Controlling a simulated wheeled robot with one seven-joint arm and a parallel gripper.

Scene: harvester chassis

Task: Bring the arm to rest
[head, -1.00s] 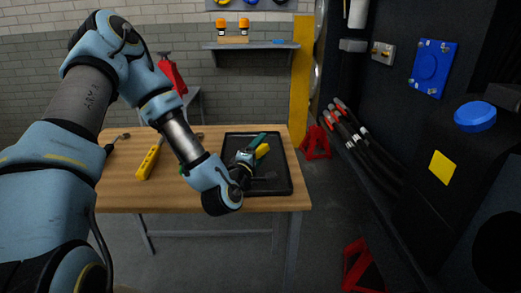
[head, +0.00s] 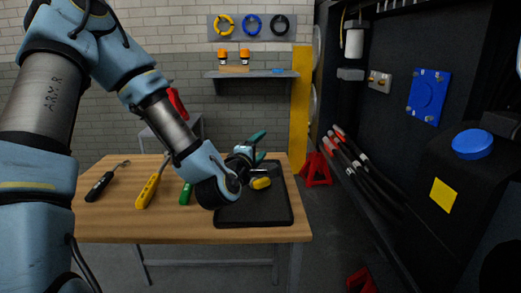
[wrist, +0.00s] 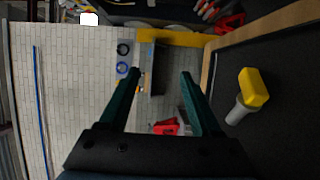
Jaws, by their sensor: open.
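My gripper (head: 260,148) is above the black tray, at the end of my blue arm, which reaches in from the left in the head view. In the wrist view its two teal fingers (wrist: 161,74) stand wide apart with nothing between them. They point away from the tabletop towards the brick wall and shelf. The tray (head: 283,212) lies on the right part of the wooden table. A yellow-ended tool (head: 261,183) lies on the tray; the wrist view shows its yellow block and grey shaft (wrist: 253,88). The gripper is apart from it.
On the table (head: 115,222) lie a black-handled tool (head: 99,187), a yellow-handled tool (head: 148,191) and a green-handled one (head: 186,194). A shelf (head: 258,73) hangs behind. The dark chassis with a blue plate (head: 428,97) and cables (head: 370,172) stands at the right.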

